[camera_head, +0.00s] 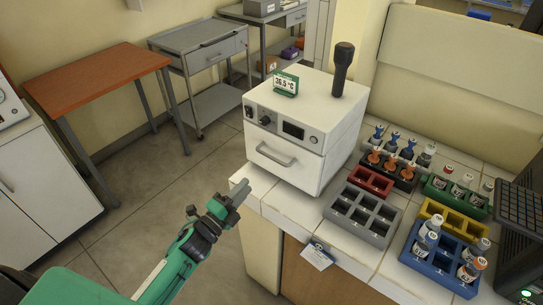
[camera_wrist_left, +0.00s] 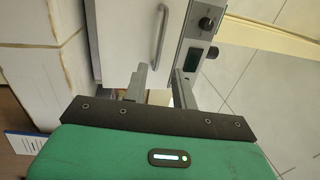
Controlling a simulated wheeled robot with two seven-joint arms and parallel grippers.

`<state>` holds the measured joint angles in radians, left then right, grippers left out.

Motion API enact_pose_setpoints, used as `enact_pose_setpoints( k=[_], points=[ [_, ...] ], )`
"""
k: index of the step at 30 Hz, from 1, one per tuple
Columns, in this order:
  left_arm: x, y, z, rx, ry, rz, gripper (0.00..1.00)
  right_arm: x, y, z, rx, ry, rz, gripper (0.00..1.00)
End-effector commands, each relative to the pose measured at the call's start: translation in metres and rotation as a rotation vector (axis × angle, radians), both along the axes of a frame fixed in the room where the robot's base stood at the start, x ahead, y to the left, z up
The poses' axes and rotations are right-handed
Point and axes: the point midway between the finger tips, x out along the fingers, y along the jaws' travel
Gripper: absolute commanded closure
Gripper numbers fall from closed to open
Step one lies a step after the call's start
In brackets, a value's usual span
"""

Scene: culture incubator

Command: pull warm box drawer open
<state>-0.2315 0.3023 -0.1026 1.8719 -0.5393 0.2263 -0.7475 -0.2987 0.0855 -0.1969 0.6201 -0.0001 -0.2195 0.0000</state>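The warm box (camera_head: 318,110) is a white cabinet on the tiled counter, with a dark display and a knob on its front. Its drawer (camera_head: 283,170) is in the lower front, looks closed, and has a grey bar handle (camera_head: 275,155). My left gripper (camera_head: 241,189) is in front of the drawer, lower and to the left of the handle, not touching it. In the left wrist view its two fingers (camera_wrist_left: 160,82) are apart with nothing between them. The handle (camera_wrist_left: 160,35) shows beyond the fingertips. My right gripper is not in view.
A grey rack (camera_head: 362,214), a red rack (camera_head: 370,182) and a blue rack with vials (camera_head: 437,262) stand right of the box. A temperature sign (camera_head: 285,83) and a black-handled tool (camera_head: 342,68) are on its top. The floor left of the counter is clear.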

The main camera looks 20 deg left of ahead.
Motion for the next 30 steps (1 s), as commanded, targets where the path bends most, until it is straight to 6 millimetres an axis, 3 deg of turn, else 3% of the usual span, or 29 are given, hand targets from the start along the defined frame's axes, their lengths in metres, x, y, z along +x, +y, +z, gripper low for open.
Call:
enact_pose_setpoints(
  k=[7, 21, 30],
  points=[
    [0.028, -0.010, 0.011, 0.002, -0.005, 0.000, 0.72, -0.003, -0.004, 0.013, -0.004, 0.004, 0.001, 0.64],
    [0.103, -0.037, 0.025, -0.001, -0.002, 0.000, 0.72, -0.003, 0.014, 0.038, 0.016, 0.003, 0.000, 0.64],
    [0.125, -0.045, 0.026, 0.001, -0.001, 0.000, 0.72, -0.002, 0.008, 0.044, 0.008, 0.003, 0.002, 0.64]
  ],
)
